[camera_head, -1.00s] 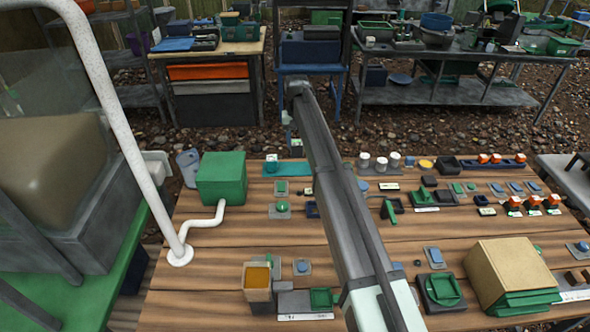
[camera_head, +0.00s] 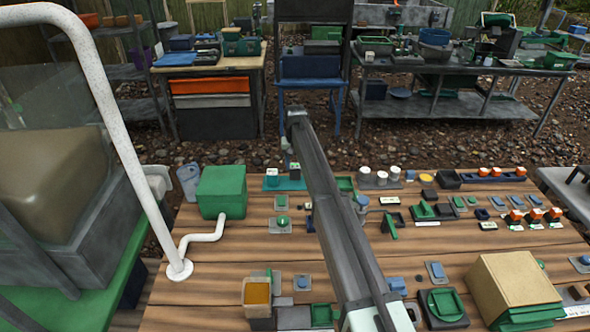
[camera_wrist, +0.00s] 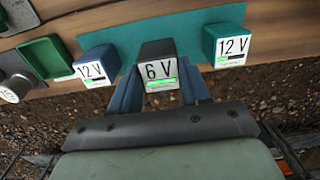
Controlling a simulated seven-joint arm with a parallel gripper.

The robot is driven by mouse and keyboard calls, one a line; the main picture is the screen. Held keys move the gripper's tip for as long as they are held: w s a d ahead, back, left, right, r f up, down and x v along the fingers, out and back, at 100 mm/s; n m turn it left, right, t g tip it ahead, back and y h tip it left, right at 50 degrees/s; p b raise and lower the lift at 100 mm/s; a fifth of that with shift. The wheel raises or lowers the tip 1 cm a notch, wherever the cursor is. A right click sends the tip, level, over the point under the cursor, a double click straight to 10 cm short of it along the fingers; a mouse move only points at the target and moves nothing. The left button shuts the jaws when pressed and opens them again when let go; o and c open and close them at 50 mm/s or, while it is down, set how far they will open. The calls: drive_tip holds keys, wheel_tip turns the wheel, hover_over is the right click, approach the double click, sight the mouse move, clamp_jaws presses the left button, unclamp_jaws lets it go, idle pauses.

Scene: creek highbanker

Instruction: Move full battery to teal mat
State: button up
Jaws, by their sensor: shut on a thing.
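In the wrist view, a dark grey battery (camera_wrist: 158,58) marked 6 V, with a wide green bar on its label, is between the two blue fingers of my gripper (camera_wrist: 160,92). My gripper is shut on it. The teal mat (camera_wrist: 126,38) lies beneath and behind it; I cannot tell whether the battery touches it. A teal battery (camera_wrist: 226,42) marked 12 V and a blue battery (camera_wrist: 97,62) marked 12 V stand on either side. In the head view, the mat (camera_head: 297,185) is at the table's far edge, and my arm hides part of the scene.
A green tray (camera_wrist: 45,57) is beside the blue battery. A green box (camera_head: 222,190) with a white pipe (camera_head: 205,238) stands left of the mat in the head view. Several small parts crowd the table's right side. Beyond the far edge is gravel.

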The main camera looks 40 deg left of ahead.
sight(295, 165)
drive_tip(key=shift+f, duration=1.25)
drive_tip(key=shift+f, duration=0.15)
drive_tip(key=o, duration=1.2)
wheel_tip(295, 165, up, 12)
